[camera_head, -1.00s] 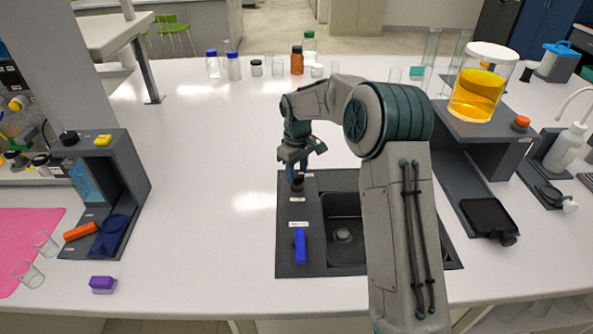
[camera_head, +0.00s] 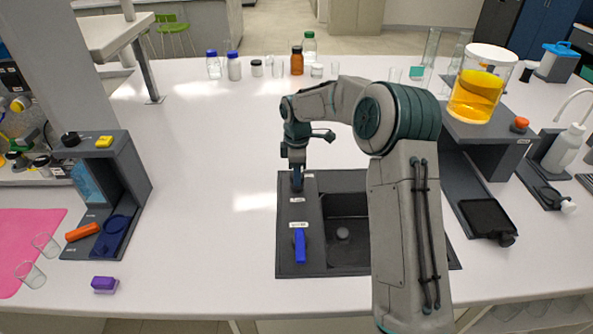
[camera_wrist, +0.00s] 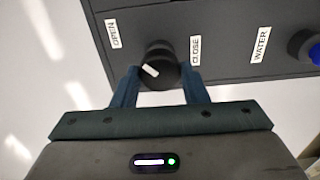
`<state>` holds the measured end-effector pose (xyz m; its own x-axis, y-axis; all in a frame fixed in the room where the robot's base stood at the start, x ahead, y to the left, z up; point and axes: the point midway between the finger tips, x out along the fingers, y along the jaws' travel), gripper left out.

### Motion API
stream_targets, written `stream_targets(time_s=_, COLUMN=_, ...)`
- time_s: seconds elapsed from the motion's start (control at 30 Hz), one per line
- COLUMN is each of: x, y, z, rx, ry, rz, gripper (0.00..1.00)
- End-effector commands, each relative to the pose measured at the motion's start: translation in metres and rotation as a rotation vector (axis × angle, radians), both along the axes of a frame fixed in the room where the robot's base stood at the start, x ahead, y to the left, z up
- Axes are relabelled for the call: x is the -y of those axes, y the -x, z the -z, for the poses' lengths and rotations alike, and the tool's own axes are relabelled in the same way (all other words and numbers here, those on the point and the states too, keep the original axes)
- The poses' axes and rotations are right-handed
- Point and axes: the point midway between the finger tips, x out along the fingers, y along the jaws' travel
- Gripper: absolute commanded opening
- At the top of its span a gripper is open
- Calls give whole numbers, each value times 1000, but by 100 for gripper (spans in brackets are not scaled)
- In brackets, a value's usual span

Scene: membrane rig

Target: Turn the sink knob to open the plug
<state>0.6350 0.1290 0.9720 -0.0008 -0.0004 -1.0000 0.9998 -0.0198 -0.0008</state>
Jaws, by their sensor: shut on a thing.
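The black sink knob (camera_wrist: 160,72) shows in the wrist view with a white mark on its top. It stands on the dark sink panel between the OPEN label (camera_wrist: 114,33) and the CLOSE label (camera_wrist: 196,50). The mark slants and does not point squarely at either label. My gripper (camera_wrist: 162,80) is shut on the knob, with one blue finger on each side. In the head view my gripper (camera_head: 297,182) reaches down to the far left corner of the sink (camera_head: 290,262). The plug area in the basin (camera_head: 343,233) shows only small and its state is unclear.
A blue lever (camera_head: 299,246) stands nearer on the same panel, beside the WATER label (camera_wrist: 261,44). Several bottles (camera_head: 297,62) stand at the back. A dark stand with a yellow-filled jar (camera_head: 476,97) is at right.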

Motion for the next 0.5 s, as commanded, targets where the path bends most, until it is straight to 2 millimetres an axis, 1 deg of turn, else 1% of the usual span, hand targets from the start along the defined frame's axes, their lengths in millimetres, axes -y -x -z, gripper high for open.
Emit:
stream_targets(time_s=0.2, x=-1, y=-1, z=-2, rx=6, ry=-2, rz=-36, gripper=17)
stream_targets(time_s=0.5, x=-1, y=-1, z=-2, rx=6, ry=-2, rz=-41, gripper=17)
